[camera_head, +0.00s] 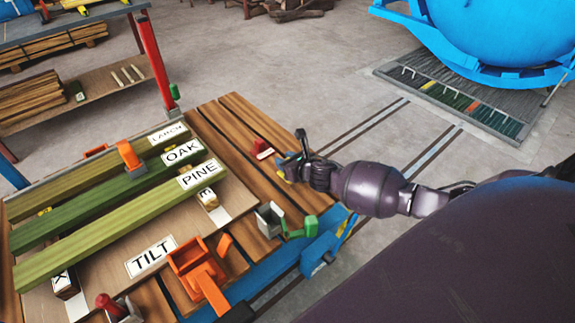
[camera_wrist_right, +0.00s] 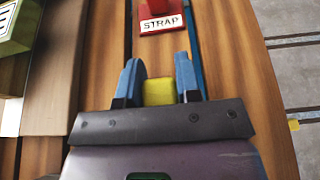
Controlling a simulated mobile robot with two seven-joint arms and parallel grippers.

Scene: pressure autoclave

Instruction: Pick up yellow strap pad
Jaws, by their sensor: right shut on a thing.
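The yellow strap pad (camera_wrist_right: 159,92) sits between the two blue fingers of my right gripper (camera_wrist_right: 158,76) in the right wrist view. The fingers are shut on it. In the head view my right gripper (camera_head: 287,169) is over the right side of the wooden table, and the pad is mostly hidden by it. A red block with a white STRAP label (camera_wrist_right: 161,20) lies just beyond the fingertips; it also shows in the head view (camera_head: 262,150). I cannot tell whether the pad touches the table. My left gripper is not in view.
Boards labelled LARCH, OAK and PINE (camera_head: 120,225) lie on the table's left side. An orange holder (camera_head: 195,262), a grey bracket (camera_head: 269,218) and a green clamp (camera_head: 300,228) stand near its front.

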